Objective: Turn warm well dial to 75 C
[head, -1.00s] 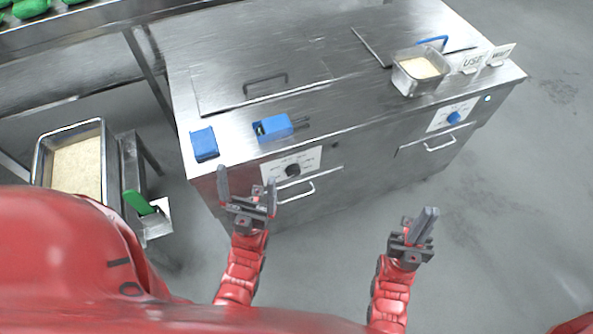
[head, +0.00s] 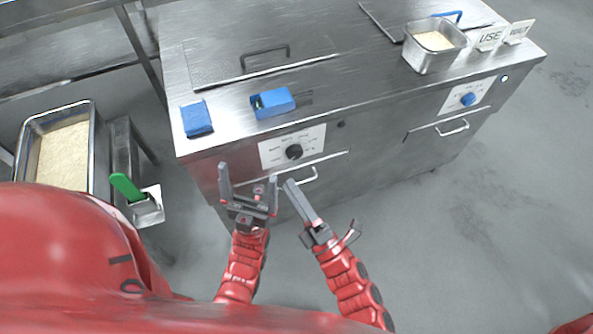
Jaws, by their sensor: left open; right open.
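Two dials show on the front of the steel counter in the head view. A black dial (head: 293,151) sits on a white marked plate at the left. A blue dial (head: 468,99) sits on a white plate at the right. The plate markings are too small to read. My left gripper (head: 248,185) is open and empty, below and left of the black dial. My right gripper (head: 318,204) is open and empty, below the black dial and close beside my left gripper. Neither gripper touches a dial.
The steel counter (head: 350,85) carries a blue block (head: 197,119), a blue device (head: 273,102), a small pan of rice (head: 434,57) and signs reading USE (head: 490,38) and WAIT (head: 519,31). A rice tray (head: 28,150) and green-handled scoop (head: 126,188) are at left. Drawer handles protrude below the dials.

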